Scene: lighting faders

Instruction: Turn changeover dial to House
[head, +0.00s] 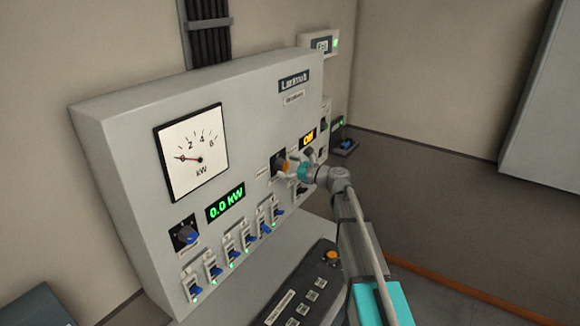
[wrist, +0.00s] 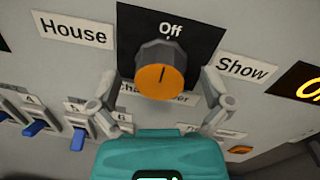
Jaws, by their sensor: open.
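The changeover dial (wrist: 160,78) has an orange face and a dark grey rim, on a black plate marked Off. Its dark line points up at Off. The House label (wrist: 75,29) is to its upper left and the Show label (wrist: 243,66) to its right. My gripper (wrist: 160,98) is open, with one finger on each side of the dial; I cannot tell whether either finger touches it. In the head view the dial (head: 284,166) is partly hidden by my gripper (head: 292,169).
Several blue switches (wrist: 77,139) sit to the lower left of the dial. The panel (head: 125,165) also carries a kW meter (head: 193,153), a blue knob (head: 187,236) and an orange display (head: 307,138) reading Off. A sloped console (head: 302,294) stands below.

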